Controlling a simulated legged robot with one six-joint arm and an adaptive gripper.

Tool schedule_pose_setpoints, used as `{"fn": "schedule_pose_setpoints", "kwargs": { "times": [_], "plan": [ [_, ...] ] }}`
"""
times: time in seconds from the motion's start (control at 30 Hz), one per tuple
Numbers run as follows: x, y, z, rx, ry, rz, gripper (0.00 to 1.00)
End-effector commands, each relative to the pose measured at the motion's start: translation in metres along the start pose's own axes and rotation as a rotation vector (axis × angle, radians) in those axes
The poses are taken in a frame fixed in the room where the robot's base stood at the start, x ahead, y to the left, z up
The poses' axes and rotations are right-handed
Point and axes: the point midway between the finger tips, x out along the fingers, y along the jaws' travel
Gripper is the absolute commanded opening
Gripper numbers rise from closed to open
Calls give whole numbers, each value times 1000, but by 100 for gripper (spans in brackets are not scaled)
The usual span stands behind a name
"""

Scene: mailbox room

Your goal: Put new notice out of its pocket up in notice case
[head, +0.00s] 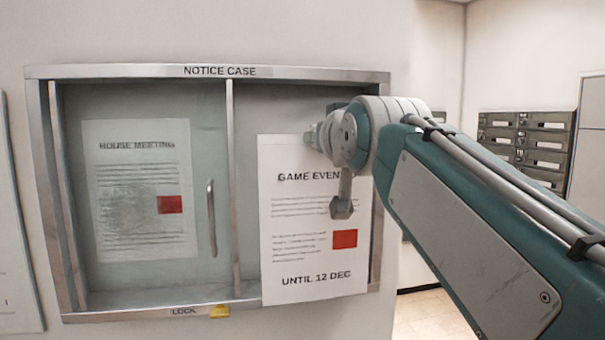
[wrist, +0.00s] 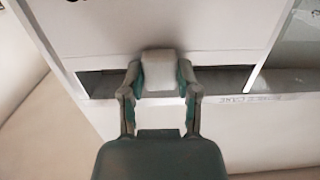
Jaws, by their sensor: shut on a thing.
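The notice case (head: 205,72) hangs on the wall. Its left half holds a HOUSE MEETING notice (head: 135,215) behind a pane with an upright handle (head: 211,217). The new notice (head: 290,235), reading GAME EVENT and UNTIL 12 DEC with a red square, hangs upright before the right half. Its lower edge overlaps the bottom frame; its top is well below the top frame. My gripper (head: 309,139) is shut on its top edge, and my arm hides its upper right part.
A LOCK label and a yellow piece (head: 220,311) are at the bottom frame. Grey mailboxes (head: 525,138) are on the far right wall. A panel edge (head: 15,230) stands at far left. The case's right side is partly behind my arm.

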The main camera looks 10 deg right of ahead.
Motion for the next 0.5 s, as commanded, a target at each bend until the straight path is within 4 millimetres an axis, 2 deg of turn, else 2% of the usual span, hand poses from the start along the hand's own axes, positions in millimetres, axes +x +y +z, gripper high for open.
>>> {"fn": "schedule_pose_setpoints", "kwargs": {
  "times": [0.17,0.5],
  "plan": [
    [2,0,-4,0,-5,1,0],
    [30,-1,-4,-1,-5,1,0]
  ]
}}
